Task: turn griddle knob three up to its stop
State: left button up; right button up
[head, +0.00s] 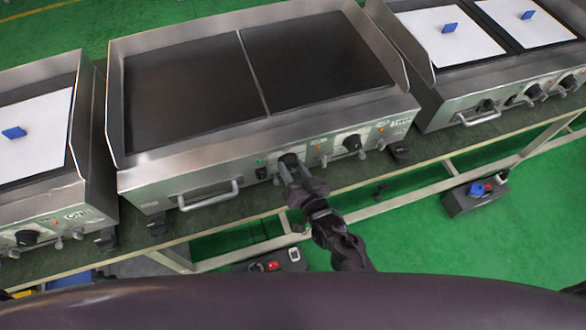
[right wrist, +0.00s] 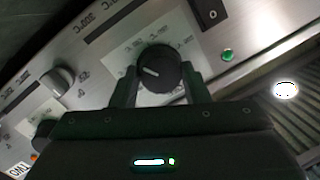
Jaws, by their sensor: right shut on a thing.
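The middle griddle (head: 190,172) has a steel front panel with two black knobs. My right gripper (head: 290,168) reaches up to the left black knob (head: 288,159), its fingers on either side of it. In the right wrist view this black knob (right wrist: 158,68) sits between the two fingers, and the right gripper (right wrist: 160,92) is shut on it. Its white pointer line points to the left in that view. The other black knob (head: 351,143) is to the right and free. No label shows which knob is number three. My left gripper is not in view.
A green lamp (right wrist: 227,55) and a rocker switch (right wrist: 210,13) are beside the gripped knob. A silver knob (right wrist: 58,80) is on its other side. A bar handle (head: 208,195) juts from the panel. Neighbouring griddles stand left (head: 85,195) and right (head: 440,115).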

jog(key=shift+f+m+y, duration=0.15)
jog(key=shift+m+y, duration=0.15)
jog(key=shift+m, duration=1.1)
jog(key=o, duration=1)
jog(key=shift+c, duration=0.2)
jog(key=v, duration=0.7)
jog(key=shift+s+b, duration=0.35)
jog(key=shift+d, duration=0.15)
